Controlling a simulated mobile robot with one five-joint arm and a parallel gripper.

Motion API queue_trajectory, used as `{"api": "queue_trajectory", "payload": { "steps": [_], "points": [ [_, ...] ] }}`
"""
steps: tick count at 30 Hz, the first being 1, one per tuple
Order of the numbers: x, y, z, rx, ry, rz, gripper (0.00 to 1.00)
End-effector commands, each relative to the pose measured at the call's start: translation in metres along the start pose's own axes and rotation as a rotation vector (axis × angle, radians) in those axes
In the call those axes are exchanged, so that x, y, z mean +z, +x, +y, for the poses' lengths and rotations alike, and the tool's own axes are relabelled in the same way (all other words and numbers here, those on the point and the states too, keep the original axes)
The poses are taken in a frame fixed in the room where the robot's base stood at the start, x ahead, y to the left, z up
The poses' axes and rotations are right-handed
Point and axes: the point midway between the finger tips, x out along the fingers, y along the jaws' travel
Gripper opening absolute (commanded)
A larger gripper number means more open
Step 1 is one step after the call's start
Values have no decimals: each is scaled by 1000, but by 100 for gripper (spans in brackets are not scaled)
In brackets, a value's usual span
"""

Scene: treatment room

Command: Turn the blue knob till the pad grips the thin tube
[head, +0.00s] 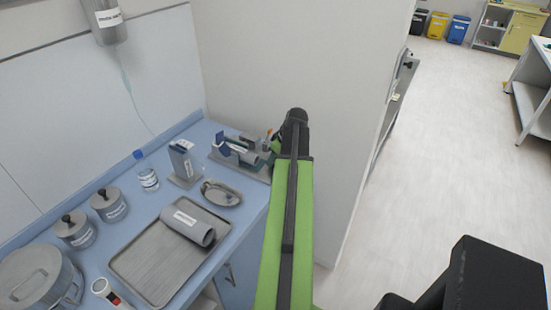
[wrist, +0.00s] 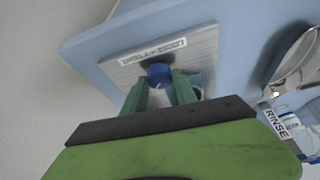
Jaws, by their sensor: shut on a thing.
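The blue knob (wrist: 159,75) sits on a grey plate (wrist: 190,42) labelled with text that reads upside down in the wrist view. My gripper (wrist: 160,80) has its two green fingers on either side of the knob, shut on it. In the head view, the grey device (head: 250,157) stands at the counter's right end by the wall, and my arm hides part of it.
A wall (head: 300,60) rises behind the device. The floor at right is open.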

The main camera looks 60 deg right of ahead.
Motion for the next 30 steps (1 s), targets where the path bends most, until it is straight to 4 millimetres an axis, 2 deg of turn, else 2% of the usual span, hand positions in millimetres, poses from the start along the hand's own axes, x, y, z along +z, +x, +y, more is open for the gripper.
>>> {"api": "queue_trajectory", "payload": {
  "steps": [16,30],
  "points": [
    [0,0,-4,166,400,0,0],
    [-1,0,-4,220,532,-1,0]
  ]
}}
